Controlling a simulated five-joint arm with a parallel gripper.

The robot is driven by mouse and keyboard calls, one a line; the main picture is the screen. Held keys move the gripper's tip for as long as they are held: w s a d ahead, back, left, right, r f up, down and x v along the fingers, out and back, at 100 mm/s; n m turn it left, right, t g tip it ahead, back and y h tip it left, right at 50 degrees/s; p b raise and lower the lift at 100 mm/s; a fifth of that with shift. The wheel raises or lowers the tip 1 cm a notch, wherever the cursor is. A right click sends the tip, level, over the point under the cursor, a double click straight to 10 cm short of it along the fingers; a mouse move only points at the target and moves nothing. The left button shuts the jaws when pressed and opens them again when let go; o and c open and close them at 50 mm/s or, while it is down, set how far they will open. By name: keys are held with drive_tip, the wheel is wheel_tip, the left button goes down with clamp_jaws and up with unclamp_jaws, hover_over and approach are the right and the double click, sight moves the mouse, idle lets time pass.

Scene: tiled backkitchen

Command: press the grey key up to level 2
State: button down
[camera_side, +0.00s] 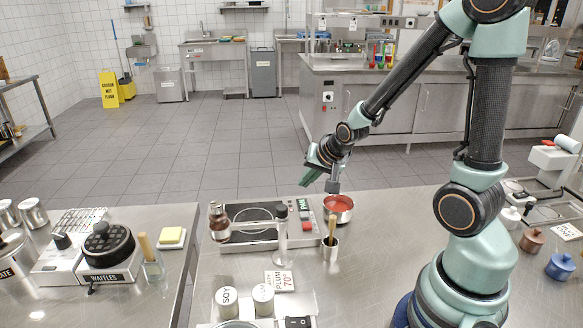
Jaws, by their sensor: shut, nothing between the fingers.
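A hotplate (240,240) with a round ring on its top stands near the left end of the steel counter. Its right side carries a dark green tag with white letters (304,209) and a small red part (308,227). I cannot clearly make out a grey key or a level reading at this size. My gripper (333,187) is shut and empty, pointing down.
A small metal cup with a wooden handle (331,248) stands in front of the pan. A plum 70° card (279,281) and soy jar (227,301) are nearer. Counter right of the pan looks clear.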

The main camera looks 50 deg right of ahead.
sight(305, 216)
drive_tip(key=shift+f, duration=3.35)
drive_tip(key=shift+f, duration=0.1)
drive_tip(key=shift+a+f, duration=0.15)
drive_tip(key=shift+f, duration=0.2)
drive_tip(key=shift+f, duration=0.45)
drive_tip(key=shift+r, duration=0.9)
drive_tip(key=shift+r, duration=2.5)
drive_tip(key=shift+r, duration=0.1)
